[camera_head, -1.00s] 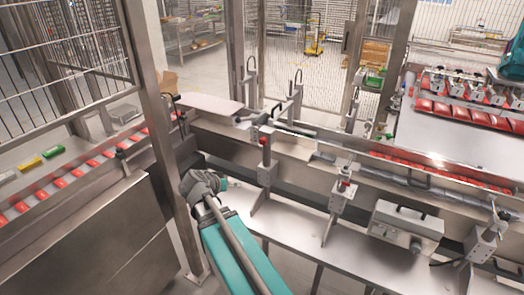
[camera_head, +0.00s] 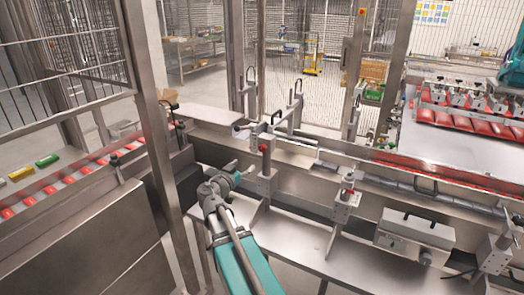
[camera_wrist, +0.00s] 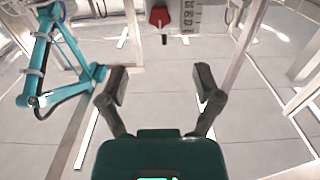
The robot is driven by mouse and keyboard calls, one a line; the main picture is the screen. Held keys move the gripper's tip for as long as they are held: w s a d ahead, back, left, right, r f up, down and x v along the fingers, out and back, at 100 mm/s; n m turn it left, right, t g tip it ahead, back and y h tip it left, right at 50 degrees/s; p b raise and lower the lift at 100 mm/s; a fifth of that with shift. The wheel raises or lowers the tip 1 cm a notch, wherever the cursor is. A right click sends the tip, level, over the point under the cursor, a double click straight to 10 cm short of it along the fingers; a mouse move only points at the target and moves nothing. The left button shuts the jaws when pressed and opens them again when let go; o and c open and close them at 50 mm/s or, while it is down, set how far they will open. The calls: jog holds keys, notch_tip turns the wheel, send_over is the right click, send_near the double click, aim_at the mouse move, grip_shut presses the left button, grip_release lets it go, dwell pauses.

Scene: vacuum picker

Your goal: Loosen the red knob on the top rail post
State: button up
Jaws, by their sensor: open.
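A red knob (camera_wrist: 159,17) shows beyond the fingertips at the top of that view, beside a marked metal block (camera_wrist: 191,15). I cannot tell which post this knob belongs to.
A metal rail with a grey cable or pipe (camera_head: 420,196) runs behind the posts. A steel frame upright (camera_head: 163,150) stands close on the left of my arm. Red packs line both conveyors.

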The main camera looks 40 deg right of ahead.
aim_at(261, 149)
jog(key=x, duration=1.3)
jog(key=shift+w+d, duration=0.15)
jog(key=shift+d, duration=0.2)
jog(key=c, duration=1.1)
grip_shut()
